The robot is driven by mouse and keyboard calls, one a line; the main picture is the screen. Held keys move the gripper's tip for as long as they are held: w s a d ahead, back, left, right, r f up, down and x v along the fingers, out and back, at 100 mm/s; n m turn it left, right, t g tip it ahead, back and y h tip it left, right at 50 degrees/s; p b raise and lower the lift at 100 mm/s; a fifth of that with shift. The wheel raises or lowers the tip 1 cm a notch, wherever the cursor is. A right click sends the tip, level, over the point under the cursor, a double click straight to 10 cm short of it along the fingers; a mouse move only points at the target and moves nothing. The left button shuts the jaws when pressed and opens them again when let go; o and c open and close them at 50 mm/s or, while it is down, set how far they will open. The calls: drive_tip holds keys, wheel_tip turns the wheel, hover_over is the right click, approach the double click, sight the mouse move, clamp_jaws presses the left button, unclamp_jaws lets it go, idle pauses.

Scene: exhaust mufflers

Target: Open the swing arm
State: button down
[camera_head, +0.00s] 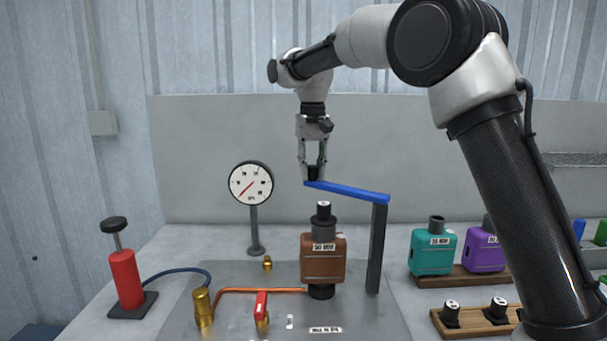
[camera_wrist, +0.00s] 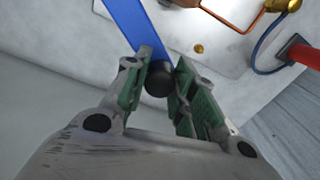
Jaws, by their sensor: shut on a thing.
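The swing arm is a blue bar (camera_head: 345,190) on top of a dark upright post (camera_head: 376,248). It reaches left from the post, above and behind the brown muffler (camera_head: 323,262). My gripper (camera_head: 313,172) points down at the bar's free left end and is shut on a black knob there. In the wrist view the black knob (camera_wrist: 159,83) sits between the green-padded fingers of my gripper (camera_wrist: 164,88), and the blue bar (camera_wrist: 135,25) runs up and left from it. The fingers partly hide the knob.
A pressure gauge (camera_head: 251,184) stands left of the bar. A red pump (camera_head: 125,278), brass fitting (camera_head: 203,308) and red-handled valve (camera_head: 261,306) are at front left. Teal (camera_head: 432,252) and purple (camera_head: 484,250) mufflers stand right of the post. A plain panel (camera_head: 220,130) is behind.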

drive_tip(key=w+d+m, duration=0.3)
drive_tip(key=d+m, duration=0.2)
drive_tip(key=d, duration=0.2)
drive_tip(key=w+d+m, duration=0.4)
drive_tip(key=d+m, duration=0.1)
drive_tip(key=d, duration=0.2)
drive_tip(key=shift+w+d, duration=0.1)
drive_tip(key=c, duration=1.1)
unclamp_jaws()
drive_tip(key=shift+c, duration=0.2)
drive_tip(key=shift+r, duration=0.15)
